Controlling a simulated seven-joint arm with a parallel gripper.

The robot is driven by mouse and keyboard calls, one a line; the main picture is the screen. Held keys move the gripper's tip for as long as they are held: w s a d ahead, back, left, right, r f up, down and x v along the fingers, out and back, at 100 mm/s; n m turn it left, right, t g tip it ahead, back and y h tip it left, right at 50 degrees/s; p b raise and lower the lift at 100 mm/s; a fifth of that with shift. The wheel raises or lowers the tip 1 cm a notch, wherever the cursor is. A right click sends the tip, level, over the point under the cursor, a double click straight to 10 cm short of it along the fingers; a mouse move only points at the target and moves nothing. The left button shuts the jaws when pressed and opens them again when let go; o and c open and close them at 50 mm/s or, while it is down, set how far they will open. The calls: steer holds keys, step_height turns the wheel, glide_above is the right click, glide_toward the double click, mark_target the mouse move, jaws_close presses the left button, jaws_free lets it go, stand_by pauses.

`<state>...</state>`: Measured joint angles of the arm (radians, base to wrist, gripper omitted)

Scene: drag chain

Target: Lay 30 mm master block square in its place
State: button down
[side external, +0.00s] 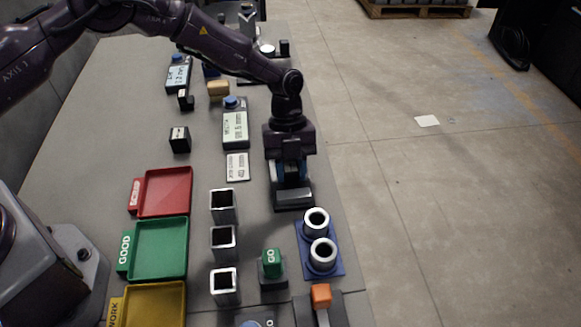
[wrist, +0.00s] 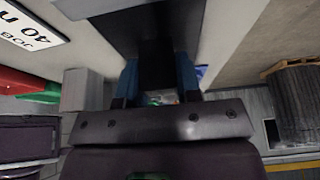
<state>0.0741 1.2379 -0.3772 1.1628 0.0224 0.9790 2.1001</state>
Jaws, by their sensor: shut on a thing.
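My gripper (side external: 291,182) points down over the right part of the bench, at a low dark fixture with a light grey bar (side external: 293,197). In the wrist view its blue fingers are shut on a dark block (wrist: 157,62). I cannot read any marking on this block, so its size does not show. The gripper hides most of it in the side view, and whether it touches the fixture cannot be told. A black block with a white label (side external: 180,139) stands apart to the left; its label is too small to read.
A job card reading 40 mm (side external: 237,167) and a width display (side external: 235,128) lie left of my gripper. Several square steel tubes (side external: 222,206), a green GO block (side external: 271,262), a blue plate with two rings (side external: 327,268), and red (side external: 190,192) and green (side external: 185,250) trays stand nearer the camera.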

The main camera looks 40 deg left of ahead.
steer(key=c, duration=0.7)
jaws_free()
steer(key=shift+c, duration=0.2)
steer(key=v, duration=1.3)
